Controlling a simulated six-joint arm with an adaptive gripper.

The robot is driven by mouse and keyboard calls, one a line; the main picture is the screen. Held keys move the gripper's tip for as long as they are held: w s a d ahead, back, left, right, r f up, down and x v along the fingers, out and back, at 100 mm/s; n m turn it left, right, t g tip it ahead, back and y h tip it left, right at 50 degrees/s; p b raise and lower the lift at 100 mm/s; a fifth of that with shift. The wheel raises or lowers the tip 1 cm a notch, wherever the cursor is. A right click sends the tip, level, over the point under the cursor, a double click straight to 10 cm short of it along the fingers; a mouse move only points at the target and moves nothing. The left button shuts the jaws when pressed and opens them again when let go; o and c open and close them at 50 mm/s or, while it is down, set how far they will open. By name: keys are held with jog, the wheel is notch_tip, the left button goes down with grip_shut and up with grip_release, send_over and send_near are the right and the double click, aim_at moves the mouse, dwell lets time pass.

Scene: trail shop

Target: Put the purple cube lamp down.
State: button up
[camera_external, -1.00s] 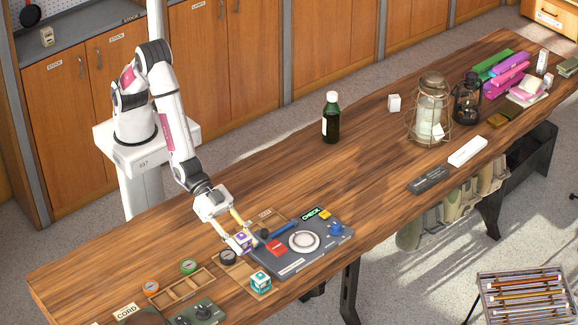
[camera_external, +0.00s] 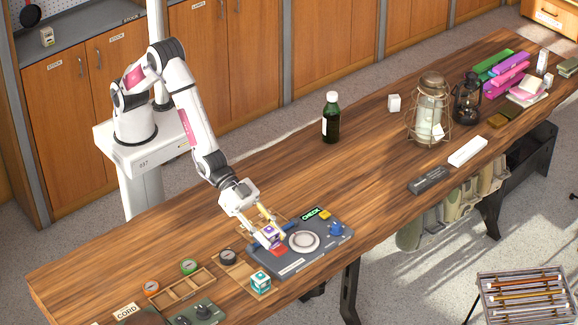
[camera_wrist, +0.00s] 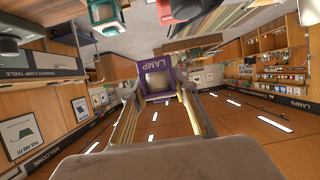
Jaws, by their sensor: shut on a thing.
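The purple cube lamp (camera_external: 271,231) is between the fingers of my gripper (camera_external: 268,228), over the left part of the grey check board (camera_external: 318,254). In the wrist view the lamp (camera_wrist: 155,64) shows a purple frame with the word LAMP and a pale face, and my gripper's fingers (camera_wrist: 158,105) are on either side of it. My gripper is shut on the lamp. I cannot tell whether the lamp's underside touches the board.
A teal cube (camera_external: 260,282) stands on a wooden base in front. A black round dial (camera_external: 228,257) and an empty wooden tray (camera_external: 183,289) lie to the left. The table beyond is clear up to the green bottle (camera_external: 331,119).

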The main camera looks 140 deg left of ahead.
jog(key=w+a+r, duration=0.1)
jog(key=w+a, duration=0.1)
jog(key=a, duration=0.7)
jog(key=w+a+r, duration=0.2)
jog(key=w+a, duration=0.1)
jog(key=a, duration=0.7)
jog(key=s+a+n+y, duration=0.1)
jog(key=s+a, duration=0.2)
jog(key=a, duration=1.7)
jog(key=s+a+f+n+y, duration=0.1)
jog(key=s+a+f+y, duration=0.1)
jog(key=s+a, duration=1.2)
jog(key=s+a+f+n+g+y, duration=0.1)
jog(key=s+a+f+n, duration=0.1)
jog(key=s+a, duration=1.3)
jog(key=shift+s+a+f+y, duration=0.15)
jog(key=shift+a+f+y, duration=0.25)
jog(key=shift+a, duration=3.7)
jog(key=shift+f, duration=0.1)
jog(key=shift+f, duration=3)
jog(key=shift+f, duration=0.15)
